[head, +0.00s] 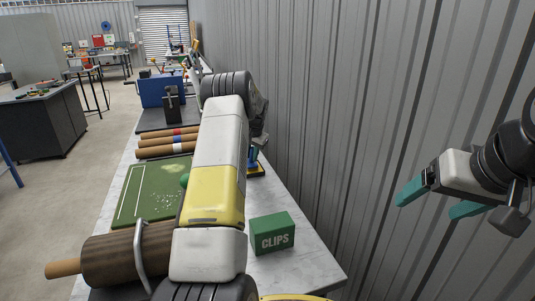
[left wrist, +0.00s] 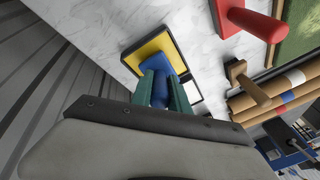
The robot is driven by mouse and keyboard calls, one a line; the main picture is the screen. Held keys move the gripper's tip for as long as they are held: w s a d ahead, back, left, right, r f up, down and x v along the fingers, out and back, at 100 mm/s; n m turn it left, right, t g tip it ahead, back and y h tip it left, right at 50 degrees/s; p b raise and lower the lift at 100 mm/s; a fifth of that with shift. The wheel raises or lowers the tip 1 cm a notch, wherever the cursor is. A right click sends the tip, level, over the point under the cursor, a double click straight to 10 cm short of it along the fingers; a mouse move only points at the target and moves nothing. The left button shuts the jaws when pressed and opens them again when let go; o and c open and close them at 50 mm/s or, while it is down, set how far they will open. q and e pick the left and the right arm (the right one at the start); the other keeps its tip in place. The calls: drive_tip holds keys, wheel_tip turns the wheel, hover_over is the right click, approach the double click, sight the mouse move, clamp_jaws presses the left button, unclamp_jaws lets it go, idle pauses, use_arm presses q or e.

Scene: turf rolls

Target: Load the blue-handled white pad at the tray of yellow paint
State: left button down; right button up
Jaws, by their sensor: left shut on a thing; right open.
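The blue handle (left wrist: 158,68) of the pad is between the green fingers of my left gripper (left wrist: 160,92) in the left wrist view. The gripper is shut on it. The handle overlaps the tray of yellow paint (left wrist: 137,54), a dark-rimmed yellow square. The white pad face is hidden, so I cannot tell whether it touches the paint. In the head view the blue handle (head: 252,154) and the yellow tray (head: 257,171) show just right of my left arm, which hides most of that gripper. My right gripper (head: 437,202) is open and empty, beside the wall.
A red-handled tool (left wrist: 250,22) and a wooden-handled one (left wrist: 246,85) lie near the tray. A white, dark-rimmed square (left wrist: 192,92) is beside it. The bench also bears a green CLIPS box (head: 272,232), green turf (head: 140,195) and a brown roll (head: 115,259). The corrugated wall (head: 310,110) borders the bench.

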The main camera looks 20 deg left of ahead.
use_arm(q)
drive_tip(key=shift+f, duration=0.1)
drive_tip(key=shift+r, duration=3.6)
